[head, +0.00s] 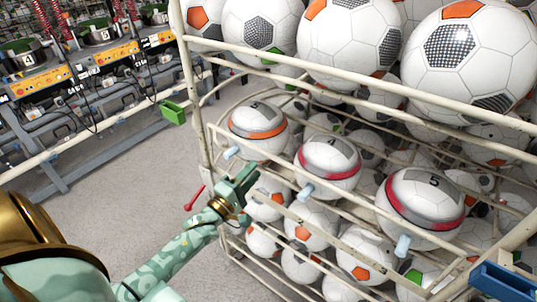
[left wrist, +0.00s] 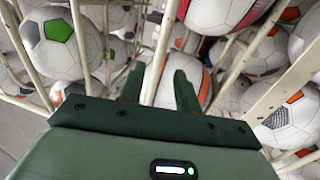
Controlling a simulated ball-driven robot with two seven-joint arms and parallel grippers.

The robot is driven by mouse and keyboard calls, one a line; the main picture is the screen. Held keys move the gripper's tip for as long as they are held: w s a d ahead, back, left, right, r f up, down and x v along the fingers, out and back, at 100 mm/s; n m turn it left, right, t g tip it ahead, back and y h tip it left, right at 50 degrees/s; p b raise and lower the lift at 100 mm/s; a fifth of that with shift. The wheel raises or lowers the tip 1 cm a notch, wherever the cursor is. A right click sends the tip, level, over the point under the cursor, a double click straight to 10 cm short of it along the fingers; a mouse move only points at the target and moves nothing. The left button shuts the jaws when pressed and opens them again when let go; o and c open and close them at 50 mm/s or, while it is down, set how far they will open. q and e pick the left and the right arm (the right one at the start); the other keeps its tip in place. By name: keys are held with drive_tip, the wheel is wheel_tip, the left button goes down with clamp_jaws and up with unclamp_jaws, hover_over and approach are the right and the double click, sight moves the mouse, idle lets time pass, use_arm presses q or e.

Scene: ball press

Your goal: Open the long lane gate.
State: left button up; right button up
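My left gripper (head: 240,184) is at the front of a cream wire ball cage (head: 205,110), near its left post. In the left wrist view the two green fingers (left wrist: 160,90) stand apart, and a cream bar of the cage shows in the gap between them. I cannot tell whether they touch it. A red-tipped lever (head: 193,197) shows just left of the gripper. Numbered balls or caps with orange and red bands (head: 330,165) sit in a row behind the rails, with pale blue pegs (head: 305,192) in front. I cannot tell which part is the long lane gate. My right gripper does not show.
Large footballs (head: 466,50) fill the cage's upper level, and more lie below. A green bracket (head: 173,112) and a blue one (head: 502,281) show at the sides. A bench with machines (head: 90,75) stands at the left. Grey floor (head: 110,190) between is clear.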

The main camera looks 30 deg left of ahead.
sight(268, 153)
use_arm(q)
drive_tip(key=x, duration=0.8)
drive_tip(key=shift+b, duration=0.3)
clamp_jaws()
